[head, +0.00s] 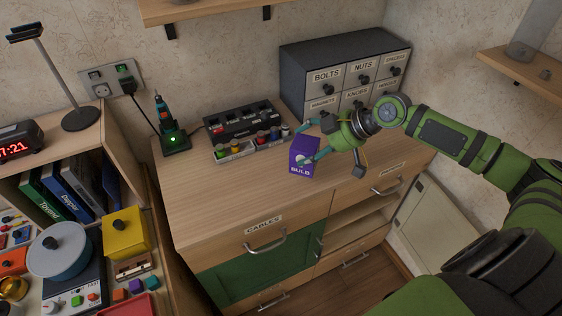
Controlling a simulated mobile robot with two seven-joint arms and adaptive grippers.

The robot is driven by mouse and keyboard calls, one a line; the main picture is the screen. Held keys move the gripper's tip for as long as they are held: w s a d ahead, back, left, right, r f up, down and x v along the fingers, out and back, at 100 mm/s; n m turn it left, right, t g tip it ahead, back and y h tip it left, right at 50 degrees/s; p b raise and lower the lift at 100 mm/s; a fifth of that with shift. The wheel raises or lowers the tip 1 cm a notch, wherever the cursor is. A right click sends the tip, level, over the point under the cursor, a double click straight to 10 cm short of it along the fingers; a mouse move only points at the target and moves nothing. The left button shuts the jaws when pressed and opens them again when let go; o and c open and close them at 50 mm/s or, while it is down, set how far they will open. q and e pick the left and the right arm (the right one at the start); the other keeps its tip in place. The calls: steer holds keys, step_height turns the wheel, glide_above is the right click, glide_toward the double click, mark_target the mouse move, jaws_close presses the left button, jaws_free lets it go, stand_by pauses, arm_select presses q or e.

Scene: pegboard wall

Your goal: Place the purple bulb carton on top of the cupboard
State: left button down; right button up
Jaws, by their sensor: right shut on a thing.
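The purple bulb carton (300,167) is a small upright box with a white bulb picture and the word BULB on its front. My right gripper (307,145) comes from the right and is shut on the carton, with its teal fingers on either side. The carton shows over the wooden top of the cupboard (225,200), near its middle. I cannot tell whether its base touches the top or is slightly above it. The cupboard has a green door and a CABLES label. My left gripper is not in view.
A grey drawer unit (320,65) stands at the back right of the cupboard top. A black charger rack (240,122), a tray of small coloured parts (235,152) and a screwdriver on its stand (172,140) line the back. The front left of the top is clear.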

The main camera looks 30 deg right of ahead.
steer(key=p+x, duration=0.3)
steer(key=x, duration=0.7)
steer(key=shift+w+a+f+p, duration=0.15)
steer(key=shift+w+a+p, duration=0.1)
steer(key=shift+w+p, duration=0.1)
steer(key=shift+f, duration=0.55)
steer(key=o, duration=1.1)
steer(key=shift+c, duration=0.2)
steer(key=shift+d+r, duration=0.1)
steer(key=shift+d, duration=0.05)
steer(key=shift+s+d+r, duration=0.2)
steer(key=shift+s, duration=0.05)
steer(key=b+v, duration=0.2)
steer(key=v, duration=0.8)
steer(key=shift+s, duration=0.15)
steer(key=shift+s+d+r+b, duration=0.15)
steer(key=shift+r+b, duration=0.15)
steer(key=shift+r, duration=0.15)
